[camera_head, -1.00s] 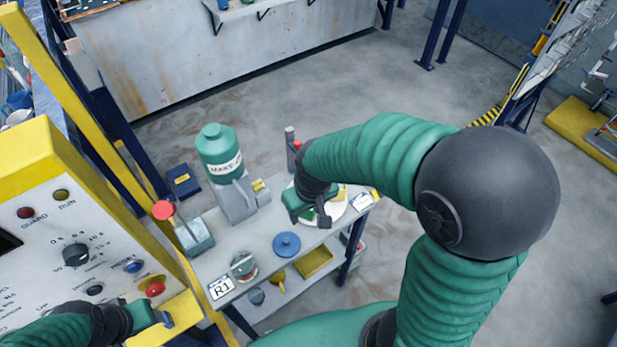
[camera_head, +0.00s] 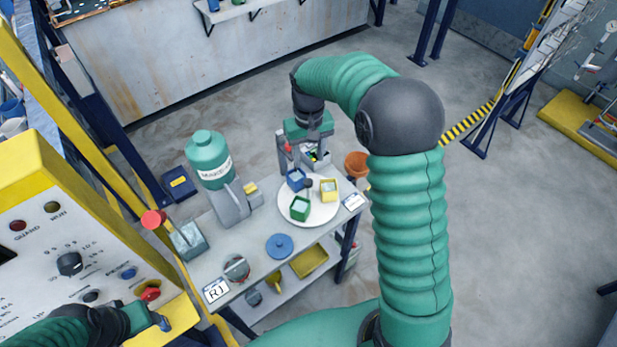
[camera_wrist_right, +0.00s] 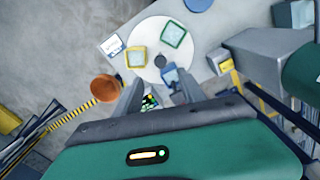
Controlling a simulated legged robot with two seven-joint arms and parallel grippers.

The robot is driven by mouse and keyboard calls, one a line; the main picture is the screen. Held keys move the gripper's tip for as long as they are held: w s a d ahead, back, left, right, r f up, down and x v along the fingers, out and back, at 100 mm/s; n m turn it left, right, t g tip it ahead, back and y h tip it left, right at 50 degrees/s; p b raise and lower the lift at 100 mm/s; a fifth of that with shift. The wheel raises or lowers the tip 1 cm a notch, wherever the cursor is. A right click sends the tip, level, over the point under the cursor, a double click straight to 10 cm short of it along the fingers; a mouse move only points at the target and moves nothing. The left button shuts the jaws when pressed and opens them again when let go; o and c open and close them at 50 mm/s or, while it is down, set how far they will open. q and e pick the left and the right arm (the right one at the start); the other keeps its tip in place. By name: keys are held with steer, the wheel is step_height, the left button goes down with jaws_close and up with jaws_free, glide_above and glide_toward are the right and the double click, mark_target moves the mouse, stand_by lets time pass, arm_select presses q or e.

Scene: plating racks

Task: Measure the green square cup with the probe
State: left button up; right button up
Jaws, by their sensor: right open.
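The green square cup (camera_head: 300,208) stands on a round white plate (camera_head: 322,216) at the right end of the small table; it also shows in the right wrist view (camera_wrist_right: 173,36). My right gripper (camera_head: 303,163) is open above the far side of the plate, beyond the green cup. In the right wrist view a small device with a lit green display (camera_wrist_right: 150,102) shows between its fingers, near the gripper body. I cannot clearly make out the probe. My left gripper (camera_head: 158,318) is low at the left by the control panel; its jaws are too small to judge.
A blue square cup (camera_head: 296,179) and a yellow one (camera_head: 328,189) share the plate around a dark knob (camera_head: 308,184). An orange pot (camera_head: 357,164) is beyond the plate. A green-topped bottle machine (camera_head: 208,160) stands left; a blue disc (camera_head: 280,245) lies in front.

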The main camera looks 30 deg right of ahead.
mark_target(308, 181)
step_height(308, 181, down, 11)
steer(key=shift+w+a+r+p, duration=0.1)
steer(key=shift+p, duration=0.5)
jaws_close()
stand_by(0.9)
